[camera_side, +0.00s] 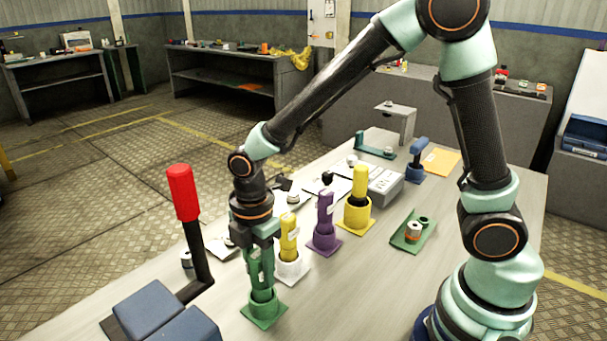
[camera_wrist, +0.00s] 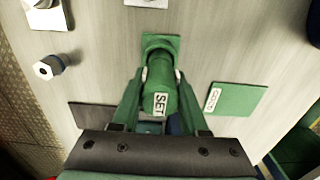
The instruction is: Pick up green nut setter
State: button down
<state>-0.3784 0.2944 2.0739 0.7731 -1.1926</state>
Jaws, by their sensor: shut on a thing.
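The green nut setter (camera_wrist: 160,88) stands upright in its green holder (camera_side: 264,309) near the front of the table. Its "SET" label shows in the wrist view. My gripper (camera_side: 260,268) comes down from above, and its green fingers are shut on the nut setter, one on each side. In the wrist view my gripper (camera_wrist: 160,84) closes around the tool's body, with the square green base (camera_wrist: 160,42) just behind it. In the side view the fingers partly hide the tool.
A yellow tool in a white holder (camera_side: 291,267) stands close behind my gripper. A purple tool (camera_side: 325,222) and a yellow tool (camera_side: 358,200) stand farther back. A red-handled lever (camera_side: 183,193) and blue pads (camera_side: 147,306) are to the left. The table's right front is clear.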

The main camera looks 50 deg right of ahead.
notch_tip(320, 180, up, 20)
dwell(0.6)
jog(key=c, duration=1.5)
grip_release()
grip_shut()
